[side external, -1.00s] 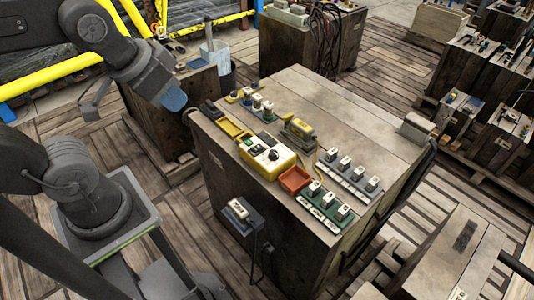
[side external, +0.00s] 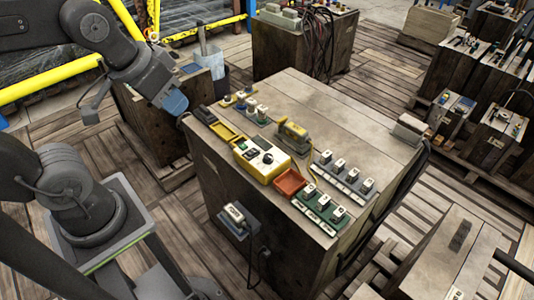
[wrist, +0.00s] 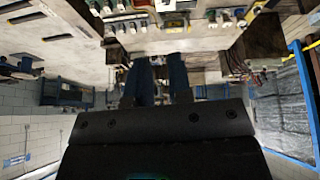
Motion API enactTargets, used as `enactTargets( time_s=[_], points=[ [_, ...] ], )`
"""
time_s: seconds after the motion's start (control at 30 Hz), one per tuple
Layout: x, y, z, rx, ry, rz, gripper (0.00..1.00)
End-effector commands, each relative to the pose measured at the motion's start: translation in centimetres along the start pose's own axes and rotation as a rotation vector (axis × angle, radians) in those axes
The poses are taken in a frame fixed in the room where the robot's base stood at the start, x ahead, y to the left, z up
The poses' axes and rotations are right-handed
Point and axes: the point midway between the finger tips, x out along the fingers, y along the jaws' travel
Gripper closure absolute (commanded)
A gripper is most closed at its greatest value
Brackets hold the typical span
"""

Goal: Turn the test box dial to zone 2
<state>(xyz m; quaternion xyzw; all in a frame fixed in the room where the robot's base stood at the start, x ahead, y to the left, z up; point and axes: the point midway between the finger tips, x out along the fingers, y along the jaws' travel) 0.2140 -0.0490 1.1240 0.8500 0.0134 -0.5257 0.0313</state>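The test box (side external: 262,161) is a yellow case on the near left part of the wooden crate top (side external: 345,115). Its round dial (side external: 268,158) is on the upper face; the pointer is too small to read. My gripper (side external: 176,103), with blue fingertips, hangs beside the crate's left corner, to the left of the test box and apart from it. In the wrist view, the two blue fingers of my gripper (wrist: 160,80) stand apart with an empty gap between them. I cannot make out the dial in the wrist view.
An orange tray (side external: 290,182) and a green strip of switches (side external: 320,208) lie right of the test box. A grey box (side external: 238,218) hangs on the crate's front.

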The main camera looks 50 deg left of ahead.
Motion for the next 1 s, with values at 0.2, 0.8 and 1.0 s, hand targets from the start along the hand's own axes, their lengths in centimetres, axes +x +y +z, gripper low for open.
enactTargets(
  time_s=[0.2, 0.8, 1.0],
  points=[
    [3.2, -0.2, -4.7, -0.323, -0.150, 0.026, 0.60],
    [21.9, -5.0, -13.7, -1.364, -0.579, -0.048, 0.46],
    [25.5, -6.1, -13.7, -1.529, -0.644, -0.081, 0.46]
  ],
)
